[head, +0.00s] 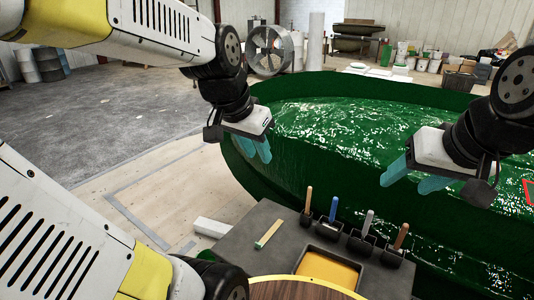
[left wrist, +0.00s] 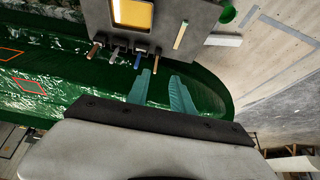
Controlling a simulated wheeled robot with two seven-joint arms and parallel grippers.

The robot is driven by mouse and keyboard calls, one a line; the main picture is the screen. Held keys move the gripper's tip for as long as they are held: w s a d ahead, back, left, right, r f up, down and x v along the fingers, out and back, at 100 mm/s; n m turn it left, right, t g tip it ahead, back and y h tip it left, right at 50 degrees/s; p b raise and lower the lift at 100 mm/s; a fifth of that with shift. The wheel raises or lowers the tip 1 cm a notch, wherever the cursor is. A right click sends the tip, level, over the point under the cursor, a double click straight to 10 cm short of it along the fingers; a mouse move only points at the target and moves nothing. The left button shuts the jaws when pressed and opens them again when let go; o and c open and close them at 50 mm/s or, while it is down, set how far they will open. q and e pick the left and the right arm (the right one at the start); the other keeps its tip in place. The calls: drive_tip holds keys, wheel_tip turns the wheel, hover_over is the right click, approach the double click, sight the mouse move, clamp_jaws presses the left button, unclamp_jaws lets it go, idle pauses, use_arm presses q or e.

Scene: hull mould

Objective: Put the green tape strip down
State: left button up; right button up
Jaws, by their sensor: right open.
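A thin pale strip with a green part (head: 268,234) lies flat on the dark grey bench top (head: 240,250); it also shows in the left wrist view (left wrist: 180,34). I cannot tell whether it is the green tape strip. My left gripper (head: 257,157) is above the near left rim of the green hull mould (head: 300,160). Its teal fingers are apart with nothing between them, as the left wrist view shows (left wrist: 160,74). My right gripper (head: 403,187) is open and empty over the mould, further right. No other green strip is clearly visible.
Several handled tools in dark holders (head: 361,234) stand along the bench's mould-side edge. A yellow-bottomed tray (head: 328,268) is set beside them. A red outline (head: 528,190) marks the mould surface at the right. A white block (head: 211,227) is left of the bench. The floor at left is clear.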

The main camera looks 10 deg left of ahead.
use_arm(q)
drive_tip(key=s+d+r+n+t, duration=0.1)
drive_tip(key=s+n, duration=0.2)
drive_tip(key=s, duration=0.2)
drive_tip(key=shift+s+d+r+h, duration=0.15)
drive_tip(key=shift+s+h, duration=0.15)
drive_tip(key=shift+s, duration=0.1)
idle(0.8)
